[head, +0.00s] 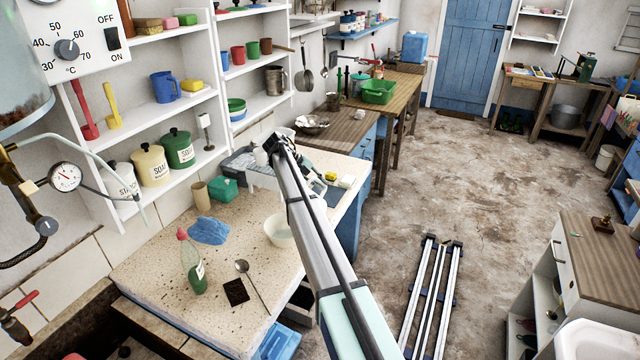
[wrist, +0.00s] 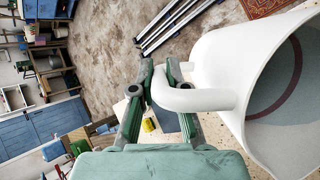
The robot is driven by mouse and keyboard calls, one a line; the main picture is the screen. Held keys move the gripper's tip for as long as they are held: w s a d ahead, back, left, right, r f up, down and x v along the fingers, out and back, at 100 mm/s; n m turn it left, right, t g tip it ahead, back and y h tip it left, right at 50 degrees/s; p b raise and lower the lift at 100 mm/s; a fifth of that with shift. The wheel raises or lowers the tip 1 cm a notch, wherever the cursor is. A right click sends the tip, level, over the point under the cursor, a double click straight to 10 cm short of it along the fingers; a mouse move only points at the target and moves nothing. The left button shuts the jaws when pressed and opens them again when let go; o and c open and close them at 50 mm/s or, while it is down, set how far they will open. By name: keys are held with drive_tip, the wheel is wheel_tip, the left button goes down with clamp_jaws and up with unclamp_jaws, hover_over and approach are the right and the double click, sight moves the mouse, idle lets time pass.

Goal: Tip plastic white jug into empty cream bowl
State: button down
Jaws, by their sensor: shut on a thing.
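My gripper (wrist: 160,80) is shut on the handle of the white plastic jug (wrist: 212,60), its green fingers either side of the handle. The jug fills the right of the wrist view, its wide mouth facing the lower right. Inside it I see grey with a dark reddish curved band; I cannot tell whether that is contents. In the head view my arm crosses the counter and the jug cannot be made out clearly. The cream bowl (head: 277,231) stands on the speckled counter (head: 150,262), partly hidden behind my arm; its visible inside looks empty.
Metal rails (head: 428,290) lie on the floor.

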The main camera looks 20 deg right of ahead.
drive_tip(key=shift+s+a+r+h+b, duration=0.2)
drive_tip(key=shift+a+h+b, duration=0.2)
drive_tip(key=shift+a+h, duration=0.2)
drive_tip(key=shift+a+r+m+h, duration=0.25)
drive_tip(key=shift+m+h, duration=0.05)
drive_tip(key=shift+h, duration=0.1)
drive_tip(key=shift+s+a, duration=0.1)
idle(0.9)
drive_tip(key=shift+s+a+f+h+b, duration=0.1)
drive_tip(key=shift+a+h+b, duration=0.3)
drive_tip(key=shift+b, duration=0.1)
drive_tip(key=shift+s+a+r+t+h+b, duration=0.2)
drive_tip(key=shift+a+t+h+b, duration=0.15)
drive_tip(key=shift+a+h, duration=0.15)
drive_tip(key=shift+a+f, duration=0.1)
idle(0.7)
